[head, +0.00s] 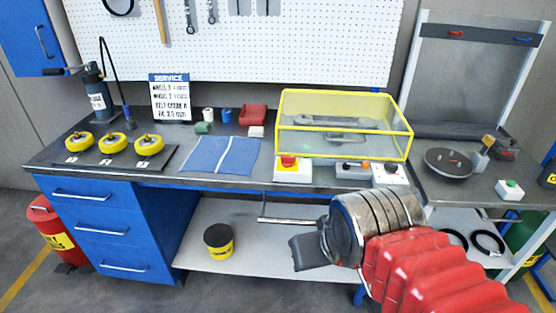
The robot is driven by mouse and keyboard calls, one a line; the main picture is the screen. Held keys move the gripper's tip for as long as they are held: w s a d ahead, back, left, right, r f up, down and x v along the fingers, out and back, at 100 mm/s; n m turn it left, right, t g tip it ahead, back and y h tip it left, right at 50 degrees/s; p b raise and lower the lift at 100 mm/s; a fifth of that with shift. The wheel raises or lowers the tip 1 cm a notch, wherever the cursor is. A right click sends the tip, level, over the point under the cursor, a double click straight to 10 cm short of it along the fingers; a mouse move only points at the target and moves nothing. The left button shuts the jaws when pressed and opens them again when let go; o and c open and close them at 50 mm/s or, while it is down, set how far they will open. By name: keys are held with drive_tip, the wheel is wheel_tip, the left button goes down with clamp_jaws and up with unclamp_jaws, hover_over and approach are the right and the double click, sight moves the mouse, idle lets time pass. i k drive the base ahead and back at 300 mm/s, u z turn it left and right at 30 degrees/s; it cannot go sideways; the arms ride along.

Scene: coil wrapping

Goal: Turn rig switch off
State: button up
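Several small switch boxes stand along the front edge of the workbench, and I cannot tell which is the rig switch. One is a white box with a red button on yellow (290,169), in front of the yellow-framed clear case. To its right are a grey box with an orange spot (353,169) and a white box with a dark knob (389,174). A white box with a green button (509,189) is on the right-hand bench. My gripper (305,251) is below and in front of the bench edge, apart from all the boxes. Its finger opening is not clear.
The yellow-framed case (344,97) holds metal tools. A metal bar (289,220) juts out below the bench edge, near my gripper. A round dark plate (449,162) is on the right-hand bench. A black-and-yellow tub (219,242) sits on the lower shelf.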

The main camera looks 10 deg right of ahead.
sight(287, 161)
drive_tip(key=u, duration=0.4)
drive_tip(key=k, duration=0.5)
drive_tip(key=u, duration=0.9)
drive_tip(key=k, duration=0.7)
drive_tip(key=u, duration=0.2)
drive_tip(key=i, duration=1.35)
drive_tip(key=z, duration=0.85)
drive_tip(key=i, duration=0.85)
drive_tip(key=z, duration=0.55)
drive_tip(key=i, duration=0.5)
drive_tip(key=z, duration=0.15)
